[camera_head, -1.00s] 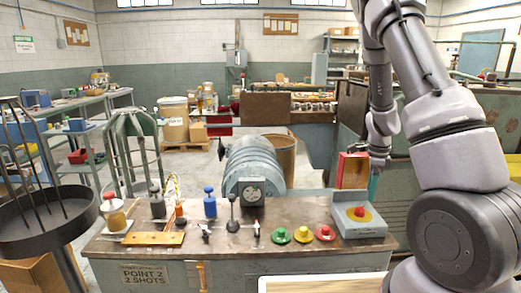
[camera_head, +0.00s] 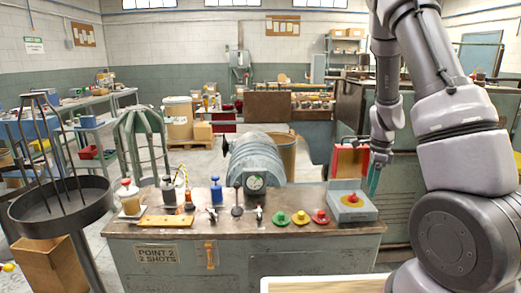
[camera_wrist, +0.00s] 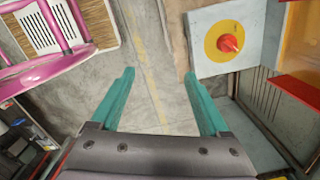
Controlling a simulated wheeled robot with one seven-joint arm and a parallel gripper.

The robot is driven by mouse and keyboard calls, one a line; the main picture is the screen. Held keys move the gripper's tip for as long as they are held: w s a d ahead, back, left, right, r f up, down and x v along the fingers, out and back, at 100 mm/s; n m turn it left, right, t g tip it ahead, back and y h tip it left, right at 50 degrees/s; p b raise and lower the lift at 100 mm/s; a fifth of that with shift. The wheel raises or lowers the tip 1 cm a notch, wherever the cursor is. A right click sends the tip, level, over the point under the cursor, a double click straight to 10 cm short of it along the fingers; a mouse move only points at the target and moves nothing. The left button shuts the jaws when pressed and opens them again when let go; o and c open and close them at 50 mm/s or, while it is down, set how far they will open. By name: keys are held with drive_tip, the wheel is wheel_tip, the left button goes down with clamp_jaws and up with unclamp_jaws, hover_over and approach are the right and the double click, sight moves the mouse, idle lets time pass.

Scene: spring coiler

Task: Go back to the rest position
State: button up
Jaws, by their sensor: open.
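My gripper (camera_head: 374,178) hangs from my arm at the right of the head view, beyond the right end of the control bench (camera_head: 290,229). In the wrist view its two teal fingers (camera_wrist: 160,88) are apart, with only concrete floor between them. It holds nothing. A grey box with a red mushroom button on a yellow disc (camera_head: 352,200) sits at the bench's right end, to the left of and below my gripper. The button also shows in the wrist view (camera_wrist: 230,43), to the right of the fingers and apart from them.
The bench carries green and red buttons (camera_head: 300,217), levers and a blue knob (camera_head: 216,190). A red open box (camera_head: 349,160) stands close behind its right end. A round dark tray with rods (camera_head: 62,210) is at the left. A pink metal frame (camera_wrist: 62,42) shows at the wrist view's left.

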drive_tip(key=s+a+r+n+t+y, duration=0.1)
drive_tip(key=s+a+r+n+t, duration=0.2)
drive_tip(key=r, duration=0.7)
drive_tip(key=s+a+r+n+y, duration=0.1)
drive_tip(key=s+a+r+n, duration=0.3)
drive_tip(key=r, duration=0.6)
drive_tip(key=s+a+r+n+t, duration=0.2)
drive_tip(key=s+r+n, duration=0.3)
drive_tip(key=s, duration=0.1)
drive_tip(key=s+a+r+n+t, duration=0.1)
drive_tip(key=s+a+r+n, duration=0.1)
drive_tip(key=s+r+n, duration=0.3)
drive_tip(key=shift+s+a+r+t, duration=0.4)
drive_tip(key=shift+s+r, duration=0.15)
drive_tip(key=shift+s, duration=0.6)
